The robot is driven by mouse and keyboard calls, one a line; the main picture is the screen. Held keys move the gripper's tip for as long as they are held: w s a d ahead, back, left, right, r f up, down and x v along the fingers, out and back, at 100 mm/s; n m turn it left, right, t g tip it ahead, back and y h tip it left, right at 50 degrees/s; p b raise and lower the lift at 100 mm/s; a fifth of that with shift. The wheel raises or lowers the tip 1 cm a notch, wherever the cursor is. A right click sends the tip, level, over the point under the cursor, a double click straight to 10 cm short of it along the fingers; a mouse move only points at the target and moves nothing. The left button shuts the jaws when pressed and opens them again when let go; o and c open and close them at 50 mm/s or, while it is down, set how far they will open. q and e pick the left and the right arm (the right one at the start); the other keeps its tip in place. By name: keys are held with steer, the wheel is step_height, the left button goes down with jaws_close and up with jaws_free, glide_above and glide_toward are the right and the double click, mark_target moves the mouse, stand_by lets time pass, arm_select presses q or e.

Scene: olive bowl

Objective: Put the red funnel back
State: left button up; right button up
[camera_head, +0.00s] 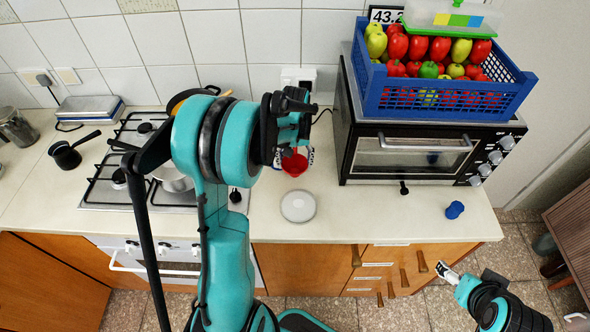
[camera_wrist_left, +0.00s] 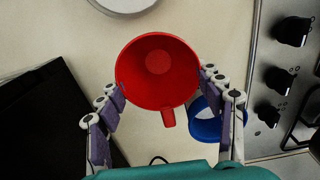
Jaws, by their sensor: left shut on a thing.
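The red funnel (camera_head: 294,166) is between the fingers of my left gripper (camera_head: 292,155), above the counter between the stove and the black oven. In the left wrist view, the red funnel (camera_wrist_left: 158,72) shows its wide mouth and a small tab on its rim. The left gripper's fingers (camera_wrist_left: 165,105) are on both sides of it, shut on it.
A round white-grey lidded item (camera_head: 298,206) lies on the counter in front of the funnel. The black oven (camera_head: 412,155) carries a blue crate (camera_head: 440,108) of fruit. A small blue object (camera_head: 454,210) lies at the counter's right. Pots stand on the stove at left.

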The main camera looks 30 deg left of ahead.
mark_target(295, 169)
arm_select(q)
steer(key=shift+f+b, duration=0.45)
steer(key=shift+f, duration=1.4)
steer(key=shift+f, duration=0.1)
steer(key=o, duration=1.1)
steer(key=shift+o, duration=0.2)
